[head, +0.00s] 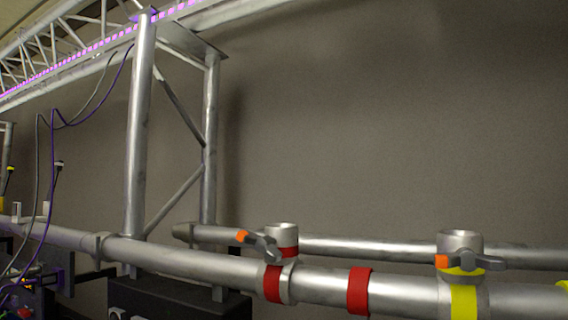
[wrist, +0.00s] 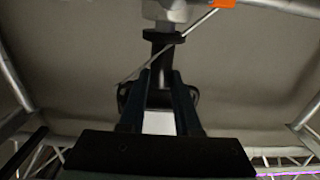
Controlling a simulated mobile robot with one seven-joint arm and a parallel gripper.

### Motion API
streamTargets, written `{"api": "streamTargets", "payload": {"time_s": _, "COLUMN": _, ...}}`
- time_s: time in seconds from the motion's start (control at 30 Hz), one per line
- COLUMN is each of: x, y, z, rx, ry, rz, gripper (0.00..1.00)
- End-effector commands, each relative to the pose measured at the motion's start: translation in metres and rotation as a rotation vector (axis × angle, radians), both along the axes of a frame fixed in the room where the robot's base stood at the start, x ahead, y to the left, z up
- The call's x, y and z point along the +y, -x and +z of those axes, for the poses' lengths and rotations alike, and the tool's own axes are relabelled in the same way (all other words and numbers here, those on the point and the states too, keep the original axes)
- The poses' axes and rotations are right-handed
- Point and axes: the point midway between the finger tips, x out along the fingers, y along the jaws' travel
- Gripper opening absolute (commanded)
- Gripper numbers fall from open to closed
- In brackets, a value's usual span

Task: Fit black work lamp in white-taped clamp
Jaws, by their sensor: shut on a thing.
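In the wrist view my gripper (wrist: 160,76) is shut on the black work lamp (wrist: 163,52), whose dark stem and collar stand up between the fingers. Beyond the collar, at the top edge, is a pale grey-white fitting (wrist: 172,12) with an orange-tipped lever (wrist: 222,3) beside it. The lamp's stem lines up with this fitting, but I cannot tell whether it is inside. The fitting is cut off by the frame, and I cannot make out white tape for certain. In the head view neither my gripper nor the lamp shows.
The head view shows a red-taped clamp (head: 282,240) and a yellow-taped clamp (head: 460,252) on the front pipe (head: 190,256). A separate red tape band (head: 359,291) lies between them. An upright truss frame (head: 140,130) and hanging cables (head: 50,150) stand left. A thin rod (wrist: 197,24) crosses the wrist view.

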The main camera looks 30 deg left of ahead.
Motion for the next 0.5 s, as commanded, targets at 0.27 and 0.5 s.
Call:
{"api": "streamTargets", "payload": {"time_s": 0.27, "x": 0.0001, "y": 0.0010, "z": -0.0035, "rx": -0.007, "ry": 0.002, "rz": -0.001, "gripper": 0.00}}
{"api": "streamTargets", "payload": {"time_s": 0.5, "x": 0.0001, "y": 0.0010, "z": -0.0079, "rx": -0.007, "ry": 0.002, "rz": -0.001, "gripper": 0.00}}
